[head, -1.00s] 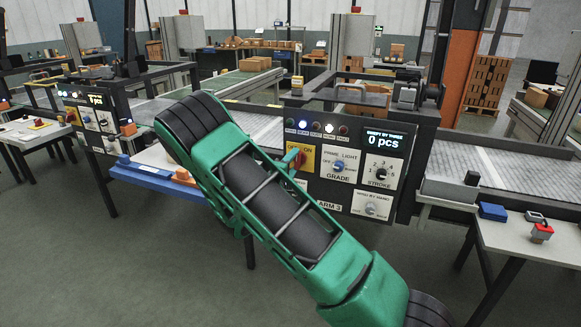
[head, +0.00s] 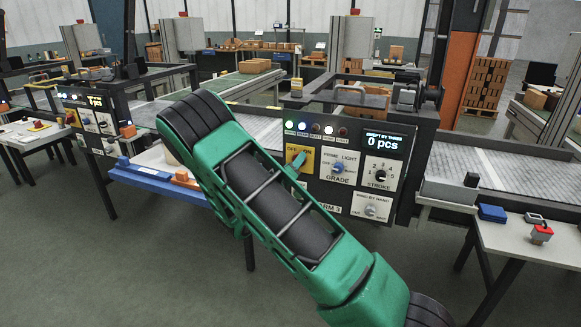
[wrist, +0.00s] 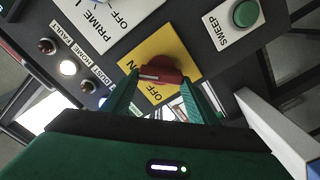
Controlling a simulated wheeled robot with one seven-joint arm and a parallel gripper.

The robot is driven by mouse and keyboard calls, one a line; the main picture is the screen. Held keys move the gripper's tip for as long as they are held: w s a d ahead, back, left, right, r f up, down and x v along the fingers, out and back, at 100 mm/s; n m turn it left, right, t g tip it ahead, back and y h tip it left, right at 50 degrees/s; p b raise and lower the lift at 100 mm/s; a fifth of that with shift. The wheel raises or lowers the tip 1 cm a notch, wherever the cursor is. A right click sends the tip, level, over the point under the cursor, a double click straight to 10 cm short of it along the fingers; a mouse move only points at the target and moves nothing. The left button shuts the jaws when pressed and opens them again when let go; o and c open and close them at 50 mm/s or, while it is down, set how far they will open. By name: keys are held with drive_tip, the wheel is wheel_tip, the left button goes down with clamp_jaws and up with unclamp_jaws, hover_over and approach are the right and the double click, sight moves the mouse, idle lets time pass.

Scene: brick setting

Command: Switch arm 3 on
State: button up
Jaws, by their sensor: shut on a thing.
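The arm 3 panel (head: 350,195) carries a yellow plate (head: 305,152) with a red rotary switch, mostly hidden behind my gripper (head: 298,161) in the head view. In the wrist view the red knob (wrist: 168,73) sits on the yellow plate (wrist: 150,53), between the two green fingers of my gripper (wrist: 158,80). The gripper is shut on the knob. The knob's white mark is on its left side, towards the partly hidden ON label; OFF reads below. On the panel, the leftmost lamp (head: 289,125) glows green and a white lamp (head: 328,129) is lit.
Beside the switch are the GRADE dial (head: 338,166) and STROKE dial (head: 380,175). The wrist view shows a green SWEEP button (wrist: 246,13) close by. A neighbouring panel (head: 95,120) stands at left, and a side table (head: 515,245) at right.

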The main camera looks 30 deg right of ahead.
drive_tip(key=shift+s+d+f, duration=0.1)
drive_tip(key=shift+f, duration=0.1)
idle(0.4)
drive_tip(key=o, duration=1)
drive_tip(key=shift+o, duration=0.2)
drive_tip(key=shift+r, duration=0.1)
drive_tip(key=v, duration=1)
drive_tip(key=shift+a, duration=0.35)
drive_tip(key=shift+s, duration=0.15)
